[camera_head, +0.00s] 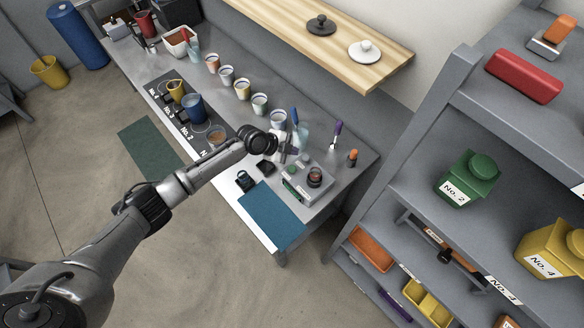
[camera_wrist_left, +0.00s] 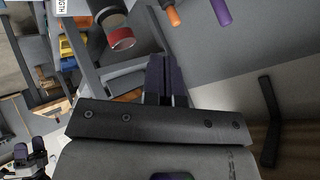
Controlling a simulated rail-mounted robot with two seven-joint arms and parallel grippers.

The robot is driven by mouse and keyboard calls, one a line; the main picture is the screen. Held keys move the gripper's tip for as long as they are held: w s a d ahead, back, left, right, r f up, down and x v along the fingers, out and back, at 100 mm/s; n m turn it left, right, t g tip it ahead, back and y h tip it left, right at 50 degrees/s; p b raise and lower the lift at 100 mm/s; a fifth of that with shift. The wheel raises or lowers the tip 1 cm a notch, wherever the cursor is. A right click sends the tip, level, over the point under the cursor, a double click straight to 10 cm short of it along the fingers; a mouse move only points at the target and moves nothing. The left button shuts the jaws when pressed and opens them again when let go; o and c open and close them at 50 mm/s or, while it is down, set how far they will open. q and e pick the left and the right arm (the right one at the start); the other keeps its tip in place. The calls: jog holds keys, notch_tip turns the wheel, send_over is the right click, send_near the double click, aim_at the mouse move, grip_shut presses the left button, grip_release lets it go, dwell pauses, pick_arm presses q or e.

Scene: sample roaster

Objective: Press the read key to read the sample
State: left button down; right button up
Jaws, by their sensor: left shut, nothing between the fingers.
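The grey reader (camera_head: 318,193) stands near the bench's front right end in the head view. I cannot make out which part is the read key. My left gripper (camera_head: 285,158) hangs above the reader's back left part, with fingers shut and empty. Contact with the reader cannot be told.
A blue mat (camera_head: 270,215) lies in front of the reader. Several cups line the bench behind, with a white-rimmed cup (camera_head: 278,119) near my wrist. An orange-topped item (camera_head: 352,158) and a purple-handled brush (camera_head: 336,132) stand to the right. A grey shelf rises further right.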

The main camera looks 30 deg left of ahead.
dwell(0.4)
pick_arm(q)
jog(key=shift+f, duration=0.15)
jog(key=b, duration=0.5)
send_over(292, 170)
notch_tip(292, 170, down, 8)
jog(key=shift+r, duration=0.25)
jog(key=shift+f+b, duration=0.55)
jog(key=shift+b, duration=0.2)
dwell(1.1)
